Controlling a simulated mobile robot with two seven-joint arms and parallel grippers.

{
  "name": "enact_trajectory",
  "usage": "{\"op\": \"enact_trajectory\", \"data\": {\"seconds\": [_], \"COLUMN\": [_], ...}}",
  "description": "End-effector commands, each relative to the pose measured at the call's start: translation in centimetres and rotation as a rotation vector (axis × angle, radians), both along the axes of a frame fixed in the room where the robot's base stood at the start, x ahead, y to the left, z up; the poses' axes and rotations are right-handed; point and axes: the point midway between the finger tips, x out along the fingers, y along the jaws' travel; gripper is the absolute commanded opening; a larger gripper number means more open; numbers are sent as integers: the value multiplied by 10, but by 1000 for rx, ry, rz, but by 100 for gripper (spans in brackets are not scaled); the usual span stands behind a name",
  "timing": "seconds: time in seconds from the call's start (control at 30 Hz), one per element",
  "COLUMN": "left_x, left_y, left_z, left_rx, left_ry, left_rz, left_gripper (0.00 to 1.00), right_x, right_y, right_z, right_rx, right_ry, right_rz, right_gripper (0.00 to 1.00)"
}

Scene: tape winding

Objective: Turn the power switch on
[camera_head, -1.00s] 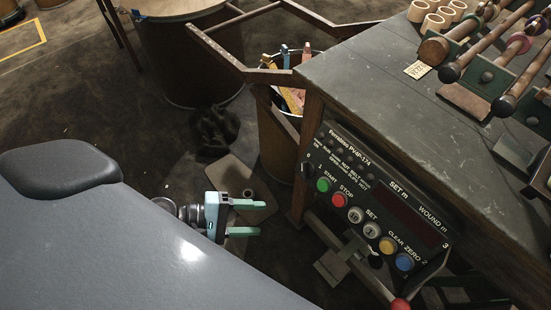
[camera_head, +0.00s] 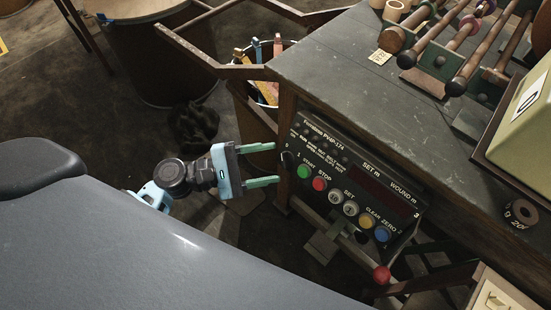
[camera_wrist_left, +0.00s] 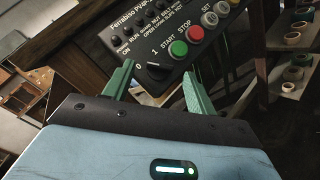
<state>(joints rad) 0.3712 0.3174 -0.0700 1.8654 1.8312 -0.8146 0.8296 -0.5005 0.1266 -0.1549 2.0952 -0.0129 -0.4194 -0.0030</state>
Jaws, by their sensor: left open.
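The power switch (camera_head: 288,158) is a small black rotary knob at the left end of the dark control panel (camera_head: 345,172), beside the 0 and 1 marks. In the left wrist view the black knob (camera_wrist_left: 156,69) shows between my fingertips. My left gripper (camera_head: 276,164) has two green fingers spread apart and empty. Its tips point at the panel's left edge, close to the switch; I cannot tell whether they touch it. My right gripper is not in view.
The green start button (camera_head: 303,172) and red stop button (camera_head: 319,184) sit just right of the switch. The workbench (camera_head: 330,60) overhangs the panel. A red ball knob (camera_head: 381,275) sticks out below. A bin of tools (camera_head: 268,92) stands behind.

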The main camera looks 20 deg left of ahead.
Motion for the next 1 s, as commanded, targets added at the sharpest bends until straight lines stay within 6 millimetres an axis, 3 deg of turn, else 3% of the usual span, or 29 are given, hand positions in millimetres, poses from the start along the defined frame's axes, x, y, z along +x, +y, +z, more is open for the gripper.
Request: {"op": "enact_trajectory", "data": {"seconds": [0.2, 0.53, 0.87, 1.0], "left_x": [12, 14, 14, 14], "left_y": [-18, -21, -20, -20], "left_z": [0, 0, 0, 0], "left_rx": [1, 1, 1, 3], "left_ry": [-1, 0, 0, -1], "left_rz": [0, 1, 1, -1], "left_gripper": [56, 56, 14, 12], "right_x": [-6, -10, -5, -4], "right_y": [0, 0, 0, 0], "right_z": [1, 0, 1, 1], "right_rx": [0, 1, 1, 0], "right_ry": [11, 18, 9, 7], "right_rz": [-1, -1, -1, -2], "right_gripper": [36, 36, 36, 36]}}
